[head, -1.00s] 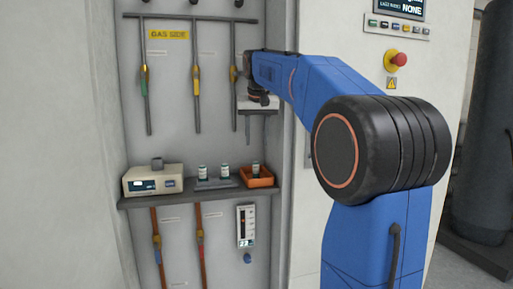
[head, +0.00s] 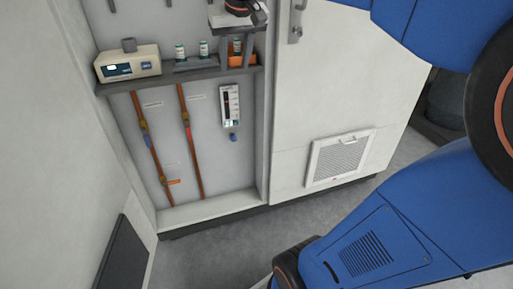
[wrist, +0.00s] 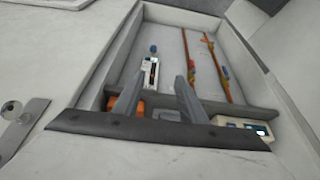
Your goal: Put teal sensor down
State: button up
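In the head view, two small white sensors with teal-green bands, the left one (head: 180,52) and the right one (head: 203,49), stand upright in a dark rack (head: 194,66) on the shelf. A third similar sensor (head: 237,47) stands at the orange tray (head: 240,60) on the right. The wrist view shows my gripper (wrist: 160,80) open, with nothing seen held between the fingers. The orange tray (wrist: 122,104) is partly hidden behind one finger there.
A beige meter box (head: 128,65) stands at the shelf's left end. The grey shelf (head: 150,82) has pipes and a white gauge (head: 230,105) below it. The cabinet's side walls bound the niche. A vented white panel (head: 340,158) is at right.

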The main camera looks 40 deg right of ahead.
jog(key=s+a+f+n, duration=0.1)
jog(key=s+a+f, duration=0.2)
jog(key=s+f, duration=0.7)
jog(key=s+a+f+n+y, duration=0.1)
jog(key=s+a+f, duration=0.3)
jog(key=s+f, duration=0.6)
notch_tip(320, 180, down, 2)
jog(key=shift+n, duration=0.4)
